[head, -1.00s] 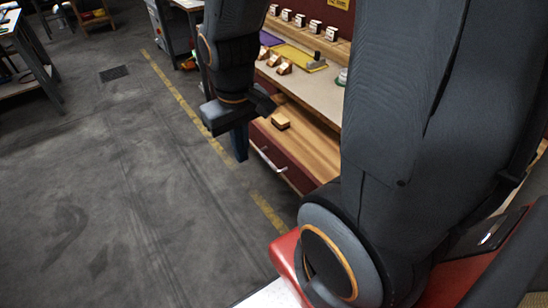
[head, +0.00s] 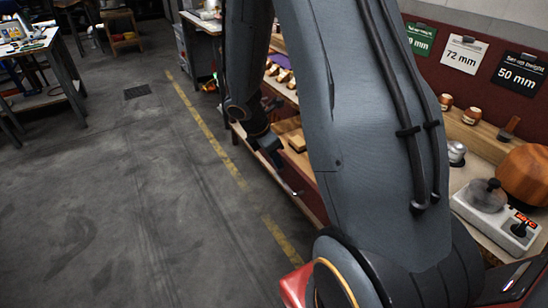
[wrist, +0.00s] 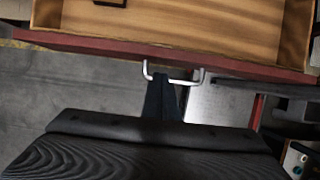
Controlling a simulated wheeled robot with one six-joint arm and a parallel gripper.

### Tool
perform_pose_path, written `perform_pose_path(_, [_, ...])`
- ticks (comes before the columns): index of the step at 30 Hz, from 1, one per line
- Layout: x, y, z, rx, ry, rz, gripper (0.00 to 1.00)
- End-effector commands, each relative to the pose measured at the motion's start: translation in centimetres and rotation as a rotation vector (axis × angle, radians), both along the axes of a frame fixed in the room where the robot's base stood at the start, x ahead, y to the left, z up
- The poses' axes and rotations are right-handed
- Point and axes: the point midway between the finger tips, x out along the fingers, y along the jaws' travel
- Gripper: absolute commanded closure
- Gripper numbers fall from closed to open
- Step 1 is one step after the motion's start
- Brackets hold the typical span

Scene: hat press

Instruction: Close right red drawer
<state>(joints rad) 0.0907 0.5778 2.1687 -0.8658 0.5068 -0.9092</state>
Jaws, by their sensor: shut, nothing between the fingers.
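The red drawer (wrist: 100,46) stands open in the wrist view, with its wooden inside showing above the dark red front edge. Its silver bar handle (wrist: 148,72) sticks out from the front. My gripper (wrist: 164,80) is shut and empty, with its dark fingers at the handle between the two ends of the bar. I cannot tell whether they touch the handle or the drawer front. In the head view my gripper (head: 272,152) is beside the open drawer, and my arm hides much of the drawer.
A workbench (head: 478,172) with copper pieces, a wooden hat form (head: 525,175) and a grey device runs along the right. Height signs (head: 463,54) hang above it. The grey floor (head: 110,210) to the left is clear, with a yellow line (head: 215,142).

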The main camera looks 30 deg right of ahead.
Motion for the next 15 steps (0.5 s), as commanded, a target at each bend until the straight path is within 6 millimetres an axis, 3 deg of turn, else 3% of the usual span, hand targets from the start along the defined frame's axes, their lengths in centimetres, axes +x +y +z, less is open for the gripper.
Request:
perform_pose_path(6, [0.0,-1.3,-3.4,0.002,0.002,-0.002,1.0])
perform_pose_path(15, [0.1,-2.0,-5.2,0.002,-0.002,-0.001,1.0])
